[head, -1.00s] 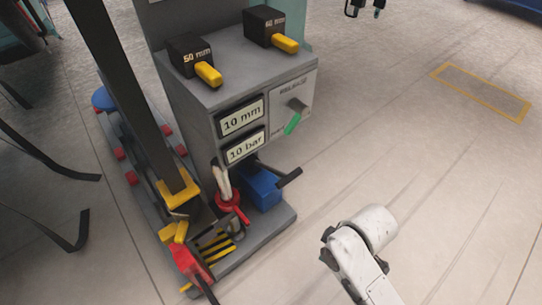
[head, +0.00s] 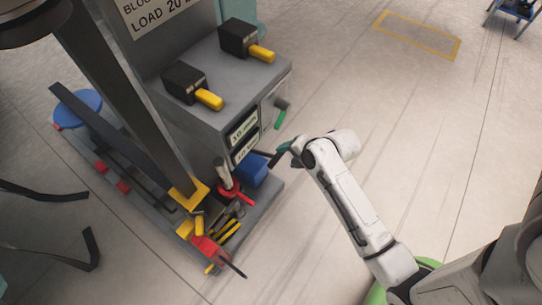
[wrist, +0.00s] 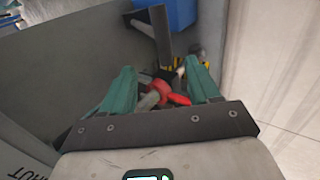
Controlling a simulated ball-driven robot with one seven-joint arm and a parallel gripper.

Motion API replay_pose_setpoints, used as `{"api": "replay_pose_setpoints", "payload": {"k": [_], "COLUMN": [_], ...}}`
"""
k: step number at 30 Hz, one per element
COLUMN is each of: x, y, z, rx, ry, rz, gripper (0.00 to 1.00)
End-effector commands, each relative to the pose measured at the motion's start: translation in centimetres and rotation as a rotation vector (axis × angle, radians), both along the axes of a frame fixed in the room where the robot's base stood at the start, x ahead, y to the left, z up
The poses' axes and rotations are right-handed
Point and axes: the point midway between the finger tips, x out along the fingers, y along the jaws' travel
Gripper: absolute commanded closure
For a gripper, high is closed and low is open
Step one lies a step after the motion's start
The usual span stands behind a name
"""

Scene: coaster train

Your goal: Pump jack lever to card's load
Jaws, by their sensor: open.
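The jack's dark lever (head: 276,159) sticks out beside the blue pump body (head: 252,171) at the foot of the grey cabinet. My gripper (head: 290,151) is right by the lever's outer end; the head view does not show whether they touch. In the wrist view, the green fingers (wrist: 160,88) are open, and a dark bar (wrist: 161,36), apparently the lever, lies beyond them with the blue body (wrist: 181,12) behind. The card (head: 157,16) on the column reads "LOAD 20", its end cut off. Two display plates (head: 243,132) on the cabinet are too oblique to read surely.
A green-handled valve (head: 281,117) sits on the cabinet side above my gripper. Two black blocks with yellow handles (head: 210,99) lie on top. A red collar (head: 228,190) and a red clamp (head: 210,250) are on the base.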

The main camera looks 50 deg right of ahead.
Motion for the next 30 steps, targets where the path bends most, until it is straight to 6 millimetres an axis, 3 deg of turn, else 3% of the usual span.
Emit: {"api": "replay_pose_setpoints", "payload": {"k": [15,30], "x": [5.1,6.0], "y": [0.2,0.3], "z": [-7.1,-8.0], "rx": [0.003,0.001], "ry": [0.001,0.001], "rz": [-0.002,-0.002], "gripper": [0.39,0.39]}}
